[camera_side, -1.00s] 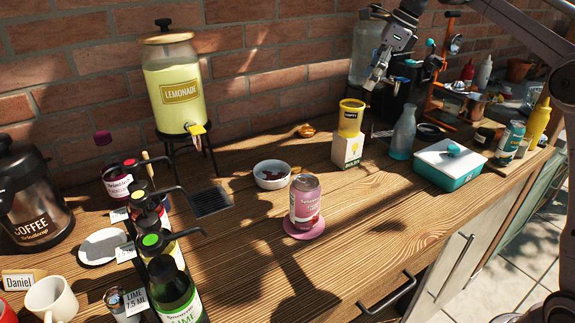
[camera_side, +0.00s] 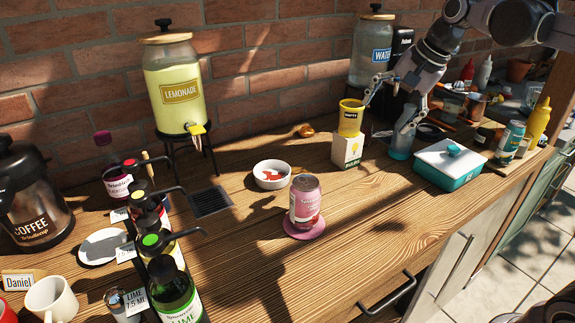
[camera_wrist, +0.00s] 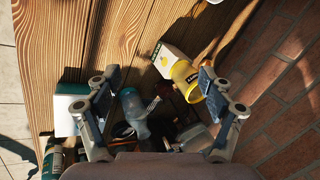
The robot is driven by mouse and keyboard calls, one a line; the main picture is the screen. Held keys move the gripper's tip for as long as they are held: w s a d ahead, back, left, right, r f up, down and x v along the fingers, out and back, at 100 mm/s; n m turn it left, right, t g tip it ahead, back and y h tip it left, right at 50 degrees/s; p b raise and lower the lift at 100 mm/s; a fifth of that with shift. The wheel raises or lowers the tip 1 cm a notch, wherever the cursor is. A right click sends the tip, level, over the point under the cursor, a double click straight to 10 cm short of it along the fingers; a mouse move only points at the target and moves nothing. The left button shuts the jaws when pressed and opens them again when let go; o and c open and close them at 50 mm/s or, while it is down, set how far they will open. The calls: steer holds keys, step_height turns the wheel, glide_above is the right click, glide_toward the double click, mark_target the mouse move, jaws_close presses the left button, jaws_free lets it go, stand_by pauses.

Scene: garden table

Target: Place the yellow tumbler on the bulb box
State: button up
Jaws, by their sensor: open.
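The yellow tumbler (camera_side: 351,117) stands upright on top of the white bulb box (camera_side: 347,150), which has a bulb picture on its side. Both also show in the wrist view, the tumbler (camera_wrist: 186,79) near the right finger and the box (camera_wrist: 171,58) beyond it. My gripper (camera_side: 386,112) is open and empty. Its fingers are spread wide, to the right of the tumbler and over the glass bottle (camera_side: 401,140). In the wrist view my gripper (camera_wrist: 158,85) has the bottle (camera_wrist: 133,108) between its fingers, lower down; I cannot tell whether they touch anything.
A teal-and-white lidded box (camera_side: 449,165) stands right of the bottle. A water dispenser (camera_side: 371,50) stands behind. A can (camera_side: 304,203) on a pink coaster and a white bowl (camera_side: 271,174) are to the left. The wood in front of the bulb box is clear.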

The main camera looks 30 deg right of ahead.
steer(key=s+a+f+n, duration=0.1)
steer(key=s+f+n, duration=0.3)
steer(key=f, duration=0.1)
steer(key=s+a+f+n+t, duration=0.1)
steer(key=s+f+n, duration=0.3)
steer(key=s, duration=0.1)
steer(key=s+a+f+n+t+h, duration=0.1)
steer(key=s+f+n, duration=0.3)
steer(key=f+n, duration=0.1)
steer(key=shift+s+a+f, duration=0.25)
steer(key=shift+s+f, duration=0.05)
steer(key=shift+s, duration=0.1)
